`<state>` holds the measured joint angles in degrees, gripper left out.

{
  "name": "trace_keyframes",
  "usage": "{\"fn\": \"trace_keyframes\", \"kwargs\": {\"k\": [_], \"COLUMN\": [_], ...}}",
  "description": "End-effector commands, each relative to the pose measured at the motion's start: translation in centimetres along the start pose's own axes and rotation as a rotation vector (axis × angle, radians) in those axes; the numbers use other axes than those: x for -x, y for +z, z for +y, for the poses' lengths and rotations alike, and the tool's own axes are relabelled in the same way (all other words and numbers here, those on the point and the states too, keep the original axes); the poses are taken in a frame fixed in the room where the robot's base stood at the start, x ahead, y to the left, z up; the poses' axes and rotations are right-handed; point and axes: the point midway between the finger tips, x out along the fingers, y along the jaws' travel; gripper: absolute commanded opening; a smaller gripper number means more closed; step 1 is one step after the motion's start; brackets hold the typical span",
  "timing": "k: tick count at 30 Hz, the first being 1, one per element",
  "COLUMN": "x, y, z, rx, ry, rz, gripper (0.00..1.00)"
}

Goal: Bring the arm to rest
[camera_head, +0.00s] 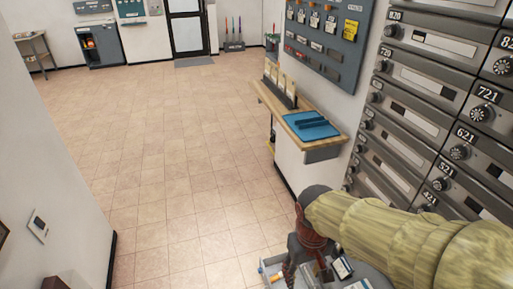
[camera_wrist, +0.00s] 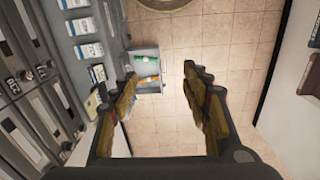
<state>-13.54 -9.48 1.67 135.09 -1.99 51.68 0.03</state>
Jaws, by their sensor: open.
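My gripper (camera_wrist: 163,103) shows in the wrist view with its two fingers spread wide apart and nothing between them. Beyond the gap lies the tiled floor. In the head view my arm, in a yellow-green sleeve, reaches in from the lower right corner and bends near the mailboxes. The gripper's fingertips cannot be made out clearly in the head view.
Grey mailboxes (camera_head: 420,110) line the right side. A wooden ledge (camera_head: 300,115) holds a blue pad (camera_head: 311,126) and upright cards. A small tray (camera_wrist: 147,70) with bottles shows past the fingers. The tiled floor (camera_head: 165,150) is clear. A white wall (camera_head: 45,160) stands left.

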Motion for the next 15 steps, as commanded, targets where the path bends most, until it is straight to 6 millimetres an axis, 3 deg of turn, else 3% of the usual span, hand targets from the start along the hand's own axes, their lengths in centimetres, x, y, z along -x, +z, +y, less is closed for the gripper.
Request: {"fn": "trace_keyframes", "kwargs": {"k": [1, 9, 15], "x": [1.4, 7.0, 11.7], "y": [0.9, 4.8, 6.4], "z": [0.4, 2.4, 4.1], "rx": [-0.024, -0.132, -0.197], "ry": [-0.005, -0.011, 0.013], "rz": [0.038, 0.223, 0.379], "gripper": [0.47, 0.47, 0.47]}}
